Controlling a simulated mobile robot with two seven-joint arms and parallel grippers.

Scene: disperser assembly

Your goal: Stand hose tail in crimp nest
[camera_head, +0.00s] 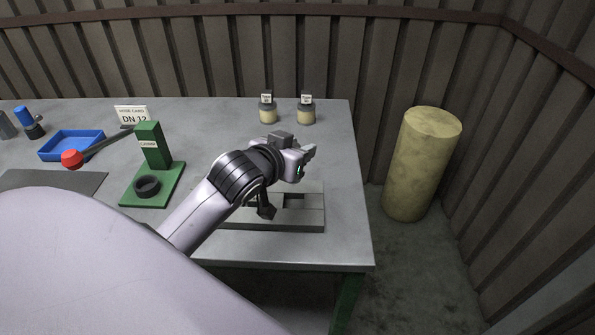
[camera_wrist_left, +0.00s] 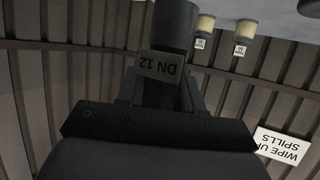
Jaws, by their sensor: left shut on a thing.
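A green crimp stand (camera_head: 152,145), labelled CRIMP, is on the table left of my left arm. A black ring-shaped nest (camera_head: 147,186) sits on its green base; the nest's middle looks empty. My left gripper (camera_head: 308,152) is over the right part of the table, well to the right of the nest. In the left wrist view it is shut on a dark cylindrical part with a DN 12 tag (camera_wrist_left: 168,68), which I take for the hose tail (camera_wrist_left: 172,22). The part's far end is cut off there, and the head view barely shows it. My right gripper is out of view.
A grey slotted tray (camera_head: 300,217) lies below the gripper, with a dark piece (camera_head: 263,207) at it. A lever with a red knob (camera_head: 72,159), a blue tray (camera_head: 58,151) and a DN 12 card (camera_head: 131,115) are left. Two small jars (camera_head: 268,112) stand behind.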

